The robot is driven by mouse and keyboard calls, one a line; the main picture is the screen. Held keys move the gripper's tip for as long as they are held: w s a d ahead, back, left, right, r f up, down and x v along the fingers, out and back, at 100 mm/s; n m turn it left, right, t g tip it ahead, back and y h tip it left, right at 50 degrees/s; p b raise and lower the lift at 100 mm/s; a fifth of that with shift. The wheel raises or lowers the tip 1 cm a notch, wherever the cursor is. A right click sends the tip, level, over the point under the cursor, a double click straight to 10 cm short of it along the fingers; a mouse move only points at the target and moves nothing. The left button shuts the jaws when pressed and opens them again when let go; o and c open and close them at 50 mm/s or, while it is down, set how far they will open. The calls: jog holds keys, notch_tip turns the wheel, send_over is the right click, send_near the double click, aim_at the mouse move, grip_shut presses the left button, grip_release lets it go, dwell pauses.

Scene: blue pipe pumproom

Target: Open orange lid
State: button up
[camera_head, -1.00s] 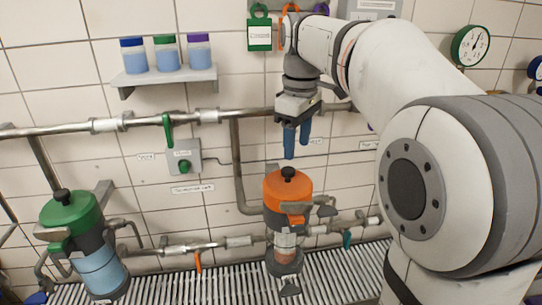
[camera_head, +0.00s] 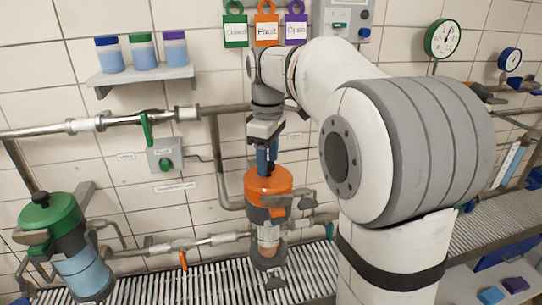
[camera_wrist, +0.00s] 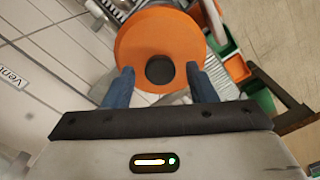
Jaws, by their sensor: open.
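The orange lid (camera_head: 268,182) sits on top of a clear canister (camera_head: 268,238) in the middle of the head view. Its dark round knob shows in the wrist view (camera_wrist: 160,70), at the middle of the orange disc (camera_wrist: 135,45). My gripper (camera_head: 266,163) points down right over the lid, its blue fingers hiding the knob in the head view. In the wrist view the fingers (camera_wrist: 160,82) are apart, one on each side of the knob, with gaps between. Whether they touch the lid I cannot tell.
A green-lidded canister (camera_head: 50,220) stands at the left. Pipes (camera_head: 90,125) run along the tiled wall behind, and a shelf (camera_head: 140,77) holds several small jars. A slatted metal grating (camera_head: 200,278) lies below. Gauges (camera_head: 442,39) and signs hang above.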

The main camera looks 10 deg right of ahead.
jog(key=shift+c, duration=0.3)
grip_shut()
jog(key=shift+d, duration=0.35)
jog(key=shift+a, duration=0.4)
jog(key=shift+w+r, duration=0.1)
jog(key=shift+r, duration=0.15)
